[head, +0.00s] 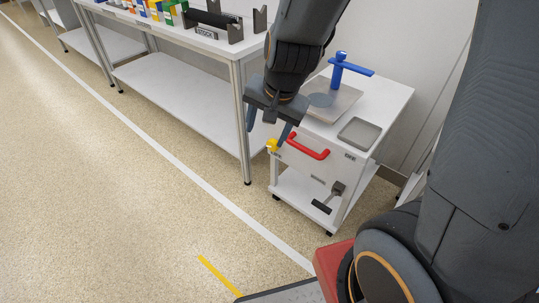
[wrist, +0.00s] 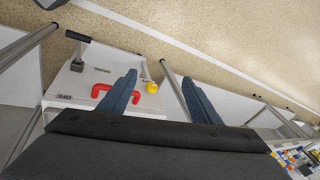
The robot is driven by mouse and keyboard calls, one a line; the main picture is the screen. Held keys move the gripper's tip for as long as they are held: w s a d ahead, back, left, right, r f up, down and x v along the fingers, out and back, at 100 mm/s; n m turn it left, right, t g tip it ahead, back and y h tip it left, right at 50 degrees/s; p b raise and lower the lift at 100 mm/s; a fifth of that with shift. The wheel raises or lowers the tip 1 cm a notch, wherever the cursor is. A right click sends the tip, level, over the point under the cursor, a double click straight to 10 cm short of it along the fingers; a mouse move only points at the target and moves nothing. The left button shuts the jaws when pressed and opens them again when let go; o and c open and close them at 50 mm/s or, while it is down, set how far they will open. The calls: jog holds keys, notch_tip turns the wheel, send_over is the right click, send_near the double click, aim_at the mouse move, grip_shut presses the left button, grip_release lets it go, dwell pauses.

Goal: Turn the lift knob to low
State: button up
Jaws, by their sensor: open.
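A small yellow knob (head: 271,145) sits on the front of the white cart (head: 385,98), near its left edge. It is likely the lift knob; its markings are too small to read. In the wrist view the yellow knob (wrist: 152,87) appears between my two fingers. My gripper (head: 266,136) is open and empty, pointing down just above the knob in the head view. The wrist view shows my gripper's blue-grey fingers (wrist: 159,77) spread apart. I cannot tell how far the fingertips are from the knob, but nothing is gripped.
A red handle (head: 308,147) is right of the knob on the cart front. A dark lever (head: 328,198) is below. A blue-handled press (head: 339,70) and a grey tray (head: 359,133) stand on top. A white bench (head: 200,50) stands to the left. Floor in front is clear.

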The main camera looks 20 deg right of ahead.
aim_at(271, 146)
jog(key=w+a+f+m+t+h+b, duration=0.2)
jog(key=w+f+m+t+h+b, duration=0.45)
jog(key=w+f+m+b, duration=1.45)
jog(key=s+d+f+m+h+b, duration=0.3)
jog(key=f+m+h+b, duration=0.55)
jog(key=m+b, duration=0.75)
jog(key=shift+m+h, duration=0.3)
jog(key=shift+h, duration=0.1)
jog(key=x, duration=0.2)
jog(key=b+x, duration=0.1)
jog(key=x, duration=0.3)
jog(key=shift+w+d+r+b, duration=0.2)
jog(key=shift+r+b, duration=0.1)
jog(key=shift+b, duration=0.1)
